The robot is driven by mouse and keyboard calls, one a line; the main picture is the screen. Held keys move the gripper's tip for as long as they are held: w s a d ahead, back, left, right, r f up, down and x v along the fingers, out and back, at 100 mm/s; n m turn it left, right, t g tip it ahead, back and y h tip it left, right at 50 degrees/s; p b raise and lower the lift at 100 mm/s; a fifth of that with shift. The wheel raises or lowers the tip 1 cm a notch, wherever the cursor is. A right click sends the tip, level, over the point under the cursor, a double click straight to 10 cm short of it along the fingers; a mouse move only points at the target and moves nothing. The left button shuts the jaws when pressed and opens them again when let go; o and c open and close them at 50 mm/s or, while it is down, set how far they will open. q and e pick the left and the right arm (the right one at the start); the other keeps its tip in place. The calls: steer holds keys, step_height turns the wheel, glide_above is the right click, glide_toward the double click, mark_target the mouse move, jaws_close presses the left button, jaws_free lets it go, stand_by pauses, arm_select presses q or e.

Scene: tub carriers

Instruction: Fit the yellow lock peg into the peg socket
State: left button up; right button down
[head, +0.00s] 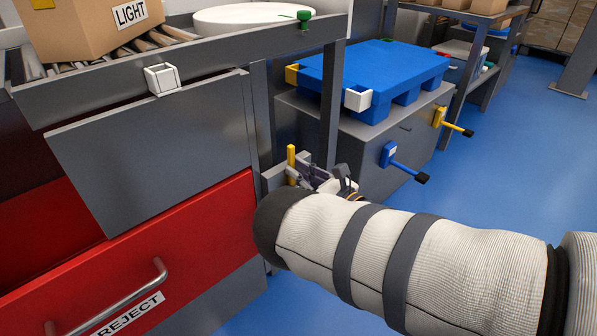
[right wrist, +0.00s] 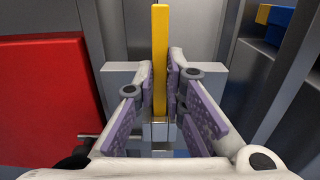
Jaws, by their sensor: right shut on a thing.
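The yellow lock peg (right wrist: 160,45) stands upright in the right wrist view, between the fingers of my right gripper (right wrist: 160,88), which is shut on it. In the head view the peg's top (head: 291,156) shows above my right gripper (head: 303,175), beside the grey post. A light grey block (right wrist: 121,74), possibly the peg socket, lies behind the fingers on both sides of the peg. A metallic piece (right wrist: 159,131) shows below the peg's lower end. I cannot tell whether the peg is inside a socket. My left gripper is out of view.
A red drawer (head: 190,250) marked REJECT and a grey panel (head: 150,150) stand left. A roller rack with a LIGHT box (head: 95,25) is above. A blue pallet (head: 370,75) lies on a grey cabinet with blue (head: 400,165) and yellow (head: 452,122) levers. Blue floor is open at right.

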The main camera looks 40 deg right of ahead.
steer(key=shift+f, duration=0.5)
steer(key=c, duration=1.7)
jaws_free()
